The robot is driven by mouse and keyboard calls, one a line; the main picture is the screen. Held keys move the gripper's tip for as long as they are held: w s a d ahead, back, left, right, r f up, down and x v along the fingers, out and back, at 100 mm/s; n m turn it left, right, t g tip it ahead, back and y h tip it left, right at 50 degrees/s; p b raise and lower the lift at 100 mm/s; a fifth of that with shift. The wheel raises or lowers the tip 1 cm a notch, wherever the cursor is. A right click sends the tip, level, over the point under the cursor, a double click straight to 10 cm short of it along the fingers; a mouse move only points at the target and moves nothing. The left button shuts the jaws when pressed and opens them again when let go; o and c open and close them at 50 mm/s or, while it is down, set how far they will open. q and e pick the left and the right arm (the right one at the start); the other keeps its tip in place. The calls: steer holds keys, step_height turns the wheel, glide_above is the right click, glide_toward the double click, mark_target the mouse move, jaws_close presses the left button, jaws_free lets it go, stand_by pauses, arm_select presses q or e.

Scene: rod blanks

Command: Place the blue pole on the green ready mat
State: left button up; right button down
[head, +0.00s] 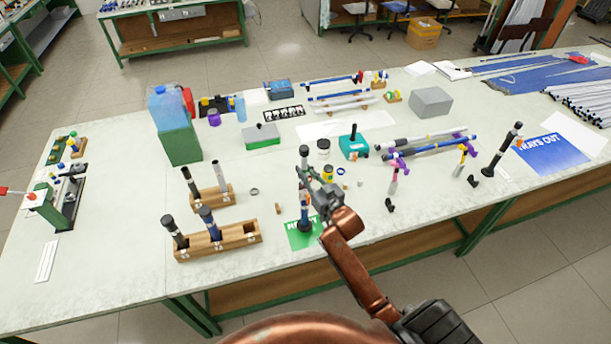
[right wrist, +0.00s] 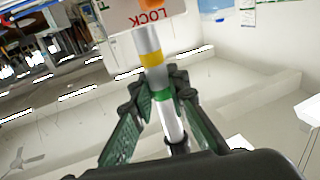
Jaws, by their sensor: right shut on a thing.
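The blue pole (head: 304,213) stands upright over the green ready mat (head: 294,238), its lower end within the mat's outline. It has a black upper end and a dark blue lower part. I cannot tell whether its foot touches the mat. My right gripper (head: 308,177) is shut on the pole's middle, reaching in from the lower right. The gripper and pole hide part of the mat's lettering. My left gripper is not in view.
A wooden rack (head: 240,241) with upright poles stands left of the mat, another rack (head: 224,202) behind it. Short upright tools (head: 394,180) stand to the right. A teal box (head: 354,147) and small jars are behind.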

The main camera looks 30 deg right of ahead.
steer(key=shift+s+f+p, duration=0.1)
steer(key=shift+f+p, duration=0.25)
steer(key=shift+f, duration=1)
steer(key=c, duration=1.9)
jaws_free()
steer(key=shift+s+f, duration=0.1)
